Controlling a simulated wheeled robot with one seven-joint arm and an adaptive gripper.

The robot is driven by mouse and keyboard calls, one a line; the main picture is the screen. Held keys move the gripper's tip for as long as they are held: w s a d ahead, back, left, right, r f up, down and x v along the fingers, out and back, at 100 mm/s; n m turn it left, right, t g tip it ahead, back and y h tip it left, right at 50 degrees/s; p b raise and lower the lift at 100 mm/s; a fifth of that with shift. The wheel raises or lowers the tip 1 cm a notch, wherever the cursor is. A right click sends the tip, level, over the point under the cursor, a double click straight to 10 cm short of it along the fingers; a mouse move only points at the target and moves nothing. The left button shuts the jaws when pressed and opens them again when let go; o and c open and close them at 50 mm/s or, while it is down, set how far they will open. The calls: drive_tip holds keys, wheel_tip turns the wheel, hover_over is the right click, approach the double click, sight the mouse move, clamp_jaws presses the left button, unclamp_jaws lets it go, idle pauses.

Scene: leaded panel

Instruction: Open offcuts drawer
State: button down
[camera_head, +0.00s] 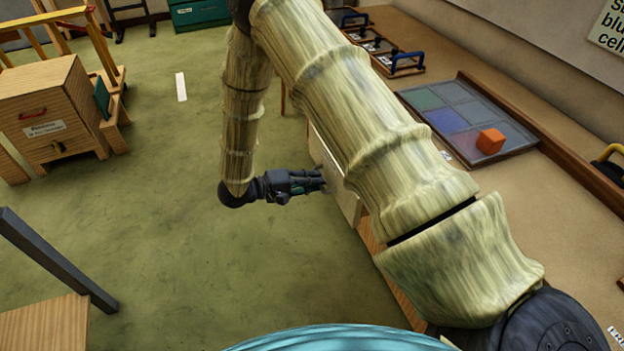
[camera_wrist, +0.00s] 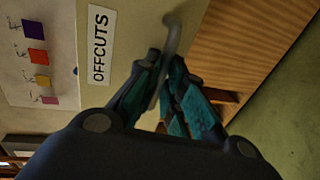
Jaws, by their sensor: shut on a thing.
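The offcuts drawer shows in the wrist view as a pale front with a white label reading OFFCUTS (camera_wrist: 101,46). A grey curved handle (camera_wrist: 172,35) stands out from that front. My gripper (camera_wrist: 168,88) has its teal-lined fingers on either side of the handle and is shut on it. In the head view my gripper (camera_head: 322,184) reaches right to the pale drawer front (camera_head: 345,188) under the bench. My arm hides much of the bench front there, and I cannot tell how far the drawer stands out.
A leaded panel (camera_head: 465,118) with an orange block (camera_head: 490,141) lies on the bench. A wooden cabinet (camera_head: 48,110) stands at the left, and a dark-framed wooden piece (camera_head: 45,318) is at lower left. The green floor left of my gripper is clear.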

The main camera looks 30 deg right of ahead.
drive_tip(key=c, duration=1.5)
unclamp_jaws()
drive_tip(key=shift+a, duration=0.15)
drive_tip(key=v, duration=1.1)
drive_tip(key=shift+w+a, duration=0.1)
drive_tip(key=shift+a, duration=0.3)
